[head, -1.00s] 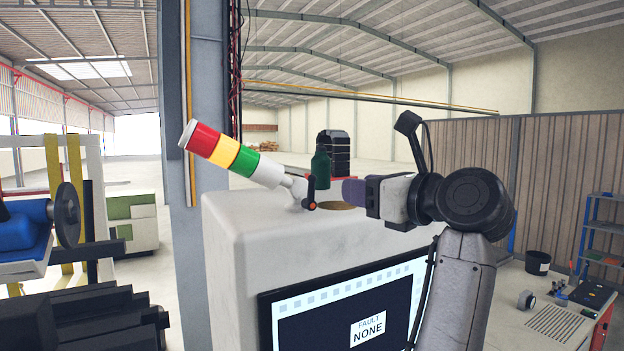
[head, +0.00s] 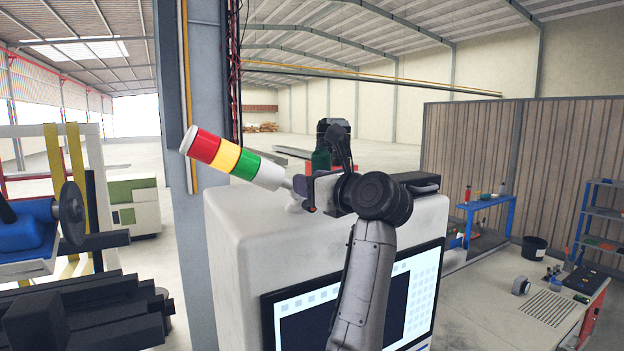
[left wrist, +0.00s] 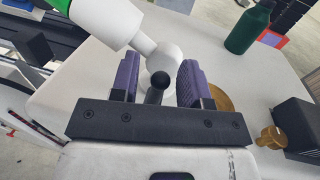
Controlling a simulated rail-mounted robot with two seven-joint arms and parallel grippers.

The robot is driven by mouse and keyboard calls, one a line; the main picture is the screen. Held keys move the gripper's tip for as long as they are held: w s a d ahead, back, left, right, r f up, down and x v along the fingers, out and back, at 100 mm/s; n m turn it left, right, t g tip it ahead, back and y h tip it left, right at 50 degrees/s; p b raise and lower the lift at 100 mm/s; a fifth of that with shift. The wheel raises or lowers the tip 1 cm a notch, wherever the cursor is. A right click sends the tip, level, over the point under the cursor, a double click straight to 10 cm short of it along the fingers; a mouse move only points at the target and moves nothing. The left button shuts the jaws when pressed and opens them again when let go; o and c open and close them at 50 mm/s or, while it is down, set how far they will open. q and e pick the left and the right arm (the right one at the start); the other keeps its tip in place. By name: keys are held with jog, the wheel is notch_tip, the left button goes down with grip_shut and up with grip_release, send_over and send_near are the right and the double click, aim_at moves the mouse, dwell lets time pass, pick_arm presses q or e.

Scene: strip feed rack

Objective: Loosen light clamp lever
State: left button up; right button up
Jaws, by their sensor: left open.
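The signal light (head: 228,157) has red, yellow and green bands and leans to the left on top of the white cabinet (head: 240,235). Its white tube (left wrist: 105,20) and joint also show in the left wrist view. The dark clamp lever (left wrist: 155,95), with a black ball end, stands at the joint. My left gripper (head: 307,191) is open at the light's foot. In the left wrist view its two purple fingers (left wrist: 158,78) are on either side of the lever, with gaps visible. In the head view the gripper mostly hides the lever. My right gripper is not in view.
A green bottle (head: 321,160) stands behind the gripper; it also shows in the left wrist view (left wrist: 248,28). A brass disc (left wrist: 222,97), a brass knob (left wrist: 272,138) and a black box (left wrist: 299,124) are right of the fingers. A screen (head: 415,290) is on the cabinet front.

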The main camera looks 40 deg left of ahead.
pick_arm(q)
grip_shut()
dwell(0.4)
